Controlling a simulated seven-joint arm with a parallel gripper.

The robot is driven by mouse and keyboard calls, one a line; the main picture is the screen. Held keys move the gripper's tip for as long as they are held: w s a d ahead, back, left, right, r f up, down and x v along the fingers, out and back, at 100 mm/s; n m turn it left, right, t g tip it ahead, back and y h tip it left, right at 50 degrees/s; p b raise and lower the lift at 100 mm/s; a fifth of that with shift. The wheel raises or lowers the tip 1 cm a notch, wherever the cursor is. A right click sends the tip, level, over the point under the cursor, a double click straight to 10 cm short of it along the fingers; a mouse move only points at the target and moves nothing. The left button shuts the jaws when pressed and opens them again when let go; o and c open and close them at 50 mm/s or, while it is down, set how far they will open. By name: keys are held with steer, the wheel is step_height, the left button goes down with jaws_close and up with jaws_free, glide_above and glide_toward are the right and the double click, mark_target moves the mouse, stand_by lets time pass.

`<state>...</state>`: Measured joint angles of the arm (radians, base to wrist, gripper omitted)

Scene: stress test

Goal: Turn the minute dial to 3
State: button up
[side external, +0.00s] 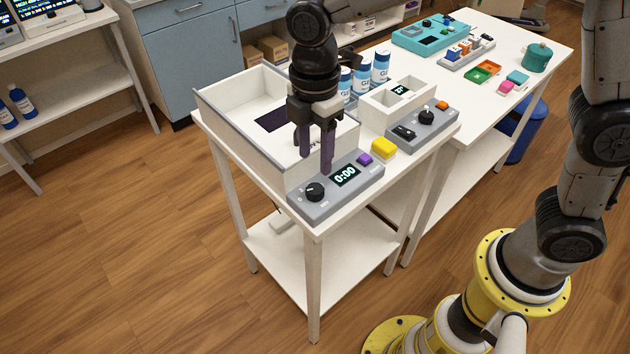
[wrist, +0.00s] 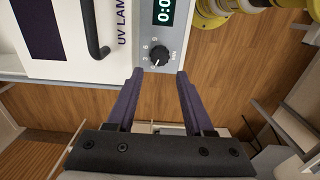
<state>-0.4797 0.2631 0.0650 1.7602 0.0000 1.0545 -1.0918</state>
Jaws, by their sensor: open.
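The black round minute dial (side external: 315,192) sits at the left end of the grey control panel (side external: 338,198) on the front of the white UV lamp box. The panel's display (side external: 344,175) reads 0:00. In the wrist view the dial (wrist: 159,56) shows small numbers around it, and its white mark points down and slightly left. My gripper (side external: 316,162) is open and empty, fingers pointing down above the panel. In the wrist view my gripper's purple fingertips (wrist: 160,73) are apart, just below the dial in the picture and not around it.
A purple button (side external: 364,159) and a yellow block (side external: 384,146) are right of the display. A second grey panel (side external: 423,124) with a black knob stands further right. Several labelled bottles (side external: 362,79) stand behind. In the wrist view a black handle (wrist: 96,30) is left of the dial.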

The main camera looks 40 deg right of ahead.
mark_target(315, 189)
step_height(315, 189, down, 8)
stand_by(0.4)
jaws_close()
